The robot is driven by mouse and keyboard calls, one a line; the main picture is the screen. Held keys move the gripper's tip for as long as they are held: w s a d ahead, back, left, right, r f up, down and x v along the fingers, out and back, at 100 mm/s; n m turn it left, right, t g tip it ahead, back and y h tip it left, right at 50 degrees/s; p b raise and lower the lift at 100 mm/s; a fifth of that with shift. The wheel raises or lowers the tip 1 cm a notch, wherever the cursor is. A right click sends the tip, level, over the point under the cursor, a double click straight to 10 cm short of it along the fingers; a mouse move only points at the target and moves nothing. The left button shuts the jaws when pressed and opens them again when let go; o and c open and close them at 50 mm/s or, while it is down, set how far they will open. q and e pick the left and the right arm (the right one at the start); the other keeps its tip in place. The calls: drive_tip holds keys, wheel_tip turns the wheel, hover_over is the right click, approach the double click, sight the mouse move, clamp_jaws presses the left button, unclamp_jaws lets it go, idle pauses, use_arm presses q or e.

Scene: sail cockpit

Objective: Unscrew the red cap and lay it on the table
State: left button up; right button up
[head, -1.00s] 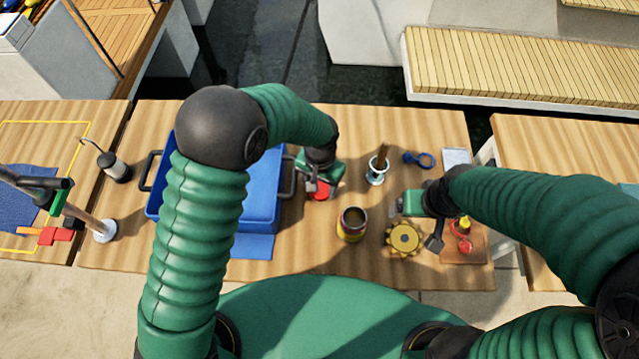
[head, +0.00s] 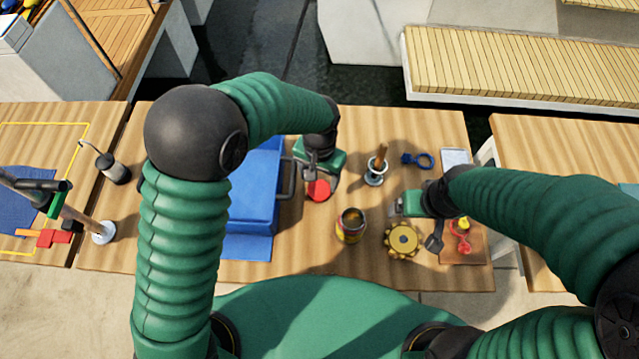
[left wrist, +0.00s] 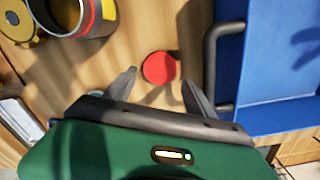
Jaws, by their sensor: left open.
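The red cap (head: 318,190) is a round red disc, right of the blue crate, and shows whole in the left wrist view (left wrist: 159,68). Whether it sits on a container or on the table (head: 285,258) is hidden from above. My left gripper (head: 313,172) is just behind the cap in the head view. In the left wrist view its fingers (left wrist: 159,80) are spread apart, one on each side of the cap's near edge, with visible gaps. My right gripper (head: 412,205) hangs over the table's right part; its jaw opening is not clear.
A blue crate (head: 256,185) with a dark handle stands left of the cap. An open yellow-banded can (head: 351,226), a yellow gear (head: 402,240), a wooden-handled tool (head: 377,165) and a blue shackle-like piece (head: 417,160) stand to the right. Bare table lies in front of the cap.

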sight(319, 190)
use_arm(q)
wheel_tip(319, 190, up, 6)
drive_tip(key=s+a+n+t, duration=0.1)
drive_tip(key=s+a+n, duration=0.1)
drive_tip(key=s+a, duration=0.3)
drive_tip(key=s+a+n+t, duration=0.1)
drive_tip(key=s+a, duration=0.5)
drive_tip(key=a, duration=0.6)
drive_tip(key=shift+a+r+n+t, duration=0.25)
drive_tip(key=shift+n+t, duration=0.15)
drive_tip(key=shift+n, duration=0.4)
drive_tip(key=shift+a+f, duration=0.1)
drive_tip(key=shift+a, duration=0.2)
drive_tip(key=shift+d, duration=0.2)
